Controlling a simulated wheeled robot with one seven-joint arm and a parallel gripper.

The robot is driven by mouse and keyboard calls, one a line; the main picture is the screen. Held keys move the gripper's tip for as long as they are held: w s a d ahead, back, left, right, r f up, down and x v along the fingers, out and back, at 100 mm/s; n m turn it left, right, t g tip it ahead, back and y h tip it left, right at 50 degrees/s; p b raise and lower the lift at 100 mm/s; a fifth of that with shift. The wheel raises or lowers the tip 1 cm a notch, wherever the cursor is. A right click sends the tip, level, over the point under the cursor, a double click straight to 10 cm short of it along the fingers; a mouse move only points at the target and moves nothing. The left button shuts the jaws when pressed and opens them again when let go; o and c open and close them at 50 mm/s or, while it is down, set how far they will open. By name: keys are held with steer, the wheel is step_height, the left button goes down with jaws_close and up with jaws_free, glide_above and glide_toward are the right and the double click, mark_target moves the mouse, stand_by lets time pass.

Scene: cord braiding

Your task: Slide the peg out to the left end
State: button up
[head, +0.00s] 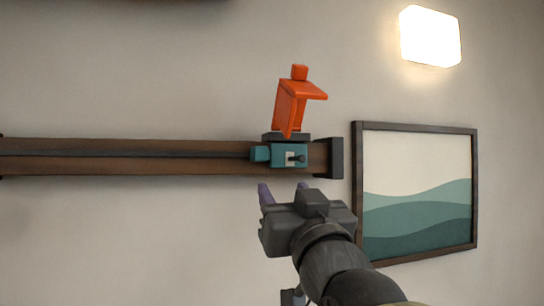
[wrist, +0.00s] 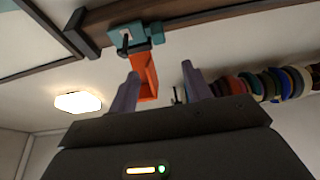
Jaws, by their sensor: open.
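A wooden rail (head: 120,157) with a dark groove runs across the wall. An orange bracket-shaped piece (head: 287,102) stands up from the carriage in the head view and shows between my fingers in the wrist view (wrist: 147,75). I cannot tell which of these is called the peg. My gripper (head: 283,187) is open and empty, just below the carriage in the head view. Its purple fingers (wrist: 160,70) appear apart from the carriage.
A dark end block (head: 336,158) closes the rail's right end. A framed wave picture (head: 418,190) hangs to the right, and a lit lamp (head: 430,37) is above it. Several coloured spools (wrist: 262,84) show in the wrist view. The rail left of the carriage looks clear.

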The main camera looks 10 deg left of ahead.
mark_target(261, 155)
steer(key=p+x, duration=0.7)
steer(key=x, duration=1)
steer(key=shift+w+f, duration=0.15)
jaws_close()
